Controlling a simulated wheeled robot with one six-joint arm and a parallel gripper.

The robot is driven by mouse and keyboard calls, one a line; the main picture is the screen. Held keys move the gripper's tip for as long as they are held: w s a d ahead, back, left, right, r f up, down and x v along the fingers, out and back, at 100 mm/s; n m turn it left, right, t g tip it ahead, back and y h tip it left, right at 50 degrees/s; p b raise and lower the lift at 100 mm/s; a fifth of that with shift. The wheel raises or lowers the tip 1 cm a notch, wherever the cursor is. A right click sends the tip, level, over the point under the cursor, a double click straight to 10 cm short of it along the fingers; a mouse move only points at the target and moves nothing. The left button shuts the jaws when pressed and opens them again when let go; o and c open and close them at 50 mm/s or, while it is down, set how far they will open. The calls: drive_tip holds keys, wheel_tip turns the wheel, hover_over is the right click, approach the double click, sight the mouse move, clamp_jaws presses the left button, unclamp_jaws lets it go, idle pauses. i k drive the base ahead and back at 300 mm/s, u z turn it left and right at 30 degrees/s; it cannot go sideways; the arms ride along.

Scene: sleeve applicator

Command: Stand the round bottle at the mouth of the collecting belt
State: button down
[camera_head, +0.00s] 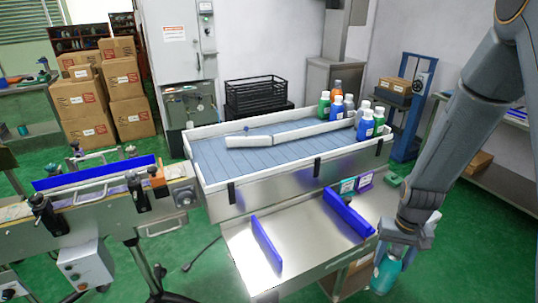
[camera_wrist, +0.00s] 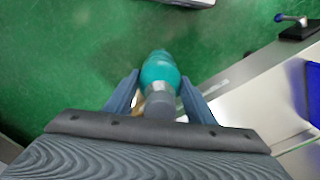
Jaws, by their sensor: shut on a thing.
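My gripper (camera_head: 398,245) is at the right of the head view, pointing down and shut on a teal round bottle (camera_head: 386,274). The bottle hangs below the jaws, off the right front of the steel table, over the green floor. In the wrist view the teal bottle (camera_wrist: 160,70) sits between the two fingers, its grey neck end nearest the palm. The collecting belt (camera_head: 230,162) is a blue-grey surface with white rails, behind the steel table. Several blue, green, grey and orange bottles (camera_head: 366,125) stand at its right end. A white angled guide (camera_head: 290,133) crosses it.
The steel table (camera_head: 295,235) carries blue guide rails (camera_head: 265,243) and small teal and purple items (camera_head: 364,180) at its back right. A second conveyor (camera_head: 90,200) stands left. Cartons (camera_head: 100,90) and a black crate (camera_head: 255,92) are behind. The steel table's middle is clear.

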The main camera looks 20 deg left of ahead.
sight(214, 163)
drive_tip(key=z, duration=2)
drive_tip(key=k, duration=1.95)
drive_tip(key=u, duration=2.2)
